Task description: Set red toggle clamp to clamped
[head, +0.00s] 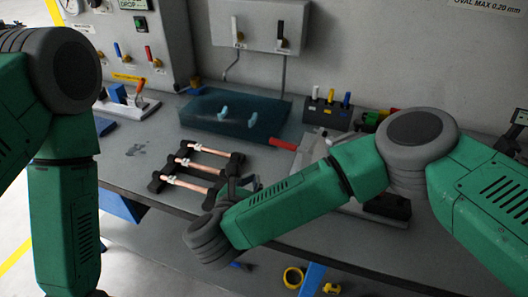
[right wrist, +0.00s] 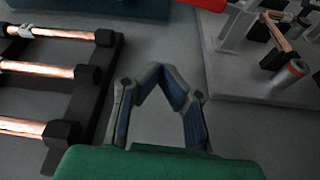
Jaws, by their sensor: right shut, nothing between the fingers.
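A red clamp handle (head: 283,144) points left from a light fixture plate (head: 312,150) right of the bench's middle. Part of this handle shows at the top edge of the right wrist view (right wrist: 203,3). My right forearm hides much of that fixture in the head view, so the clamp's state cannot be told. My right gripper (head: 243,184) is low over the bench, left of the fixture and beside the tube rack. In the right wrist view its fingers (right wrist: 158,70) meet at the tips, empty and apart from the handle. My left gripper is outside the head view.
A black rack (head: 157,183) holds copper tubes left of my right gripper. A dark blue tray (head: 190,116) lies behind it. Another red-handled fixture (head: 140,86) stands at back left. A block with coloured handles (head: 326,112) stands behind the fixture.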

